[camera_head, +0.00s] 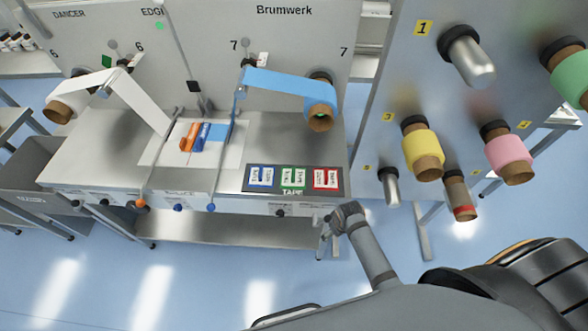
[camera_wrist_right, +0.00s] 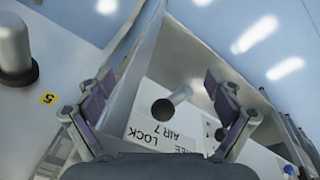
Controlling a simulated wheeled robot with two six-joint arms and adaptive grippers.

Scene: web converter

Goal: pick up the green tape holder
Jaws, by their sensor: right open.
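The green tape holder (camera_head: 293,178) sits in the middle of a dark tray marked TAPE (camera_head: 250,190). A blue holder (camera_head: 262,175) is to its left and a red holder (camera_head: 325,178) to its right, each with white labels. My right gripper (camera_head: 324,238) is in front of the table's front right corner, below and to the right of the tray. In the right wrist view my right gripper (camera_wrist_right: 160,98) is open and empty. The green holder does not show in that view. My left gripper is in neither view.
The steel table (camera_head: 100,175) carries orange and blue blocks (camera_head: 195,136). Its front has knobs and a LOCK/FREE AIR 7 label (camera_wrist_right: 150,130). A grey panel on the right bears pegs with yellow (camera_head: 422,148) and pink (camera_head: 508,152) rolls; peg 5 (camera_head: 390,187) is near my right arm.

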